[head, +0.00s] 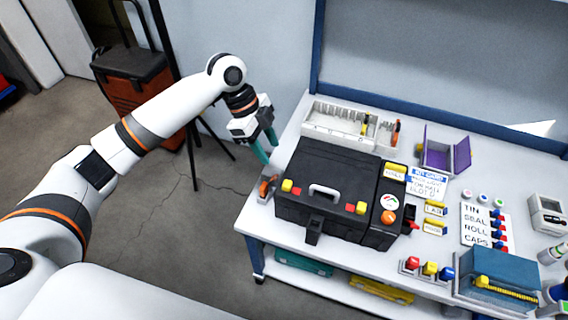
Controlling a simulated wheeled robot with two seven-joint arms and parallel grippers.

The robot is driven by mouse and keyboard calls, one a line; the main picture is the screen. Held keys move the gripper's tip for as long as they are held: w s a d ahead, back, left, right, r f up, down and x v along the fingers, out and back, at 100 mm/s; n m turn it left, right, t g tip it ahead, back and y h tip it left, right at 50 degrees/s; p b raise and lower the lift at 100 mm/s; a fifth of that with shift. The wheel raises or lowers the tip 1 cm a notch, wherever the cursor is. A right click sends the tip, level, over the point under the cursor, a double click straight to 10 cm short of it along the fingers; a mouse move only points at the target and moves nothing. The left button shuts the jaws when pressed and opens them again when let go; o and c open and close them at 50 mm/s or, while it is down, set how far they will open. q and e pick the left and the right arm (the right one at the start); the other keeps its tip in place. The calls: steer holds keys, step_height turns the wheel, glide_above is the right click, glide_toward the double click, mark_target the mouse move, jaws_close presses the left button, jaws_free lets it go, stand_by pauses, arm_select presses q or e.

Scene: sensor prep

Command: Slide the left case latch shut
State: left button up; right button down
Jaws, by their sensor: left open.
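The black case (328,168) sits closed on the white workbench, its front edge facing me. The left case latch (287,185), a small yellow piece with a red piece beside it, is near the front left corner of the lid. A similar right latch (361,208) is on the other side of the white handle (325,191). I cannot tell from here how far either latch is slid. My left gripper (267,149) is open and empty, with teal fingers pointing down. It is above and behind the left latch, off the case's left side, apart from it. My right gripper is out of view.
A small grey holder with an orange item (267,187) stands just left of the case. A white divided tray (340,124) is behind it. Labels, an open purple box (445,153) and coloured parts fill the bench to the right. Left of the bench is open floor with a tripod.

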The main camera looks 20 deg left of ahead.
arm_select(q)
glide_toward(287, 183)
steer(key=x, duration=0.2)
steer(key=shift+s+d+f, duration=0.15)
steer(key=shift+d+f, duration=0.05)
steer(key=shift+f, duration=0.15)
steer(key=x, duration=0.5)
steer(key=shift+d+f+b, duration=0.1)
steer(key=shift+f+b, duration=0.25)
steer(key=shift+f, duration=0.05)
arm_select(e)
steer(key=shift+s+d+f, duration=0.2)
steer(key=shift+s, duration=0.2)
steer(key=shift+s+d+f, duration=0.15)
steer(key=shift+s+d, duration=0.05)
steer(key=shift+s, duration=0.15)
arm_select(q)
steer(key=shift+c, duration=0.2)
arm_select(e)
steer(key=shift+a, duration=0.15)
arm_select(q)
jaws_close()
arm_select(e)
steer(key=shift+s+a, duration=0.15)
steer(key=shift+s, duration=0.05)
